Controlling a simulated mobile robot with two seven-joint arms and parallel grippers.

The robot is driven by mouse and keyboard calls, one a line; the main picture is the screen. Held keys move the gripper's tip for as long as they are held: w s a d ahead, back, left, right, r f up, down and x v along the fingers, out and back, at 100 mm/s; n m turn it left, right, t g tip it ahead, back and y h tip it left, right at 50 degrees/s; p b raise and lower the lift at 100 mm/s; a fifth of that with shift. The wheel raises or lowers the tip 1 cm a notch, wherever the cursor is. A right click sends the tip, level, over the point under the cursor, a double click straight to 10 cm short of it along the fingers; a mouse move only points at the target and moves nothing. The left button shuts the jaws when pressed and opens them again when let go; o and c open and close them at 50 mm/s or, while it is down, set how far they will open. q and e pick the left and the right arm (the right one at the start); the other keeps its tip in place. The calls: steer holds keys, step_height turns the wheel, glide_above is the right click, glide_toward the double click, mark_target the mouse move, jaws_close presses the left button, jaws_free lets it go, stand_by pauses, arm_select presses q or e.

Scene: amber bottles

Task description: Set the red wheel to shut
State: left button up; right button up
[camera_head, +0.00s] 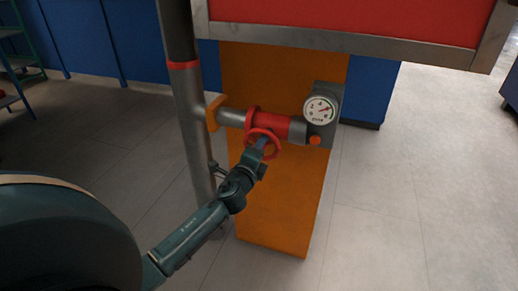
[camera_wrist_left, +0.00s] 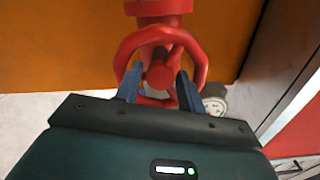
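The red wheel (camera_head: 277,146) sits on a red valve body (camera_head: 274,125) in a short horizontal pipe, in front of an orange panel. The wheel also shows in the left wrist view (camera_wrist_left: 197,58), with its round hub (camera_wrist_left: 160,75) in the middle. My left gripper (camera_head: 262,143) is at the wheel. In the left wrist view its two blue fingers (camera_wrist_left: 159,78) stand apart, one on each side of the hub, within the width of the rim. Small gaps show beside the hub; I cannot tell whether a finger touches the rim. My right gripper is not in view.
A round pressure gauge (camera_head: 320,109) and an orange knob (camera_head: 315,140) sit just right of the valve. A grey vertical pipe (camera_head: 190,120) stands at left. A red panel with a grey frame (camera_head: 350,43) hangs above. The floor at right is clear.

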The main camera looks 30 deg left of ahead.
arm_select(q)
steer(key=b+v, duration=0.1)
steer(key=v, duration=1.2)
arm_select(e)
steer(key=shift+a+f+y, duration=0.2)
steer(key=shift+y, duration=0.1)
arm_select(q)
steer(key=shift+s, duration=0.1)
steer(key=s+d+f+n+g+h+p, duration=0.2)
steer(key=s+d+f+n+g+h, duration=0.1)
steer(key=s+d+f+n, duration=0.4)
steer(key=s+d+f+n+g+h+p, duration=0.2)
steer(key=s+d+f+n, duration=0.4)
steer(key=d, duration=0.5)
steer(key=s+n+g+h, duration=0.1)
steer(key=n+h, duration=0.1)
steer(key=shift+s+f+g+h, duration=0.25)
steer(key=shift+f+g+h, duration=0.15)
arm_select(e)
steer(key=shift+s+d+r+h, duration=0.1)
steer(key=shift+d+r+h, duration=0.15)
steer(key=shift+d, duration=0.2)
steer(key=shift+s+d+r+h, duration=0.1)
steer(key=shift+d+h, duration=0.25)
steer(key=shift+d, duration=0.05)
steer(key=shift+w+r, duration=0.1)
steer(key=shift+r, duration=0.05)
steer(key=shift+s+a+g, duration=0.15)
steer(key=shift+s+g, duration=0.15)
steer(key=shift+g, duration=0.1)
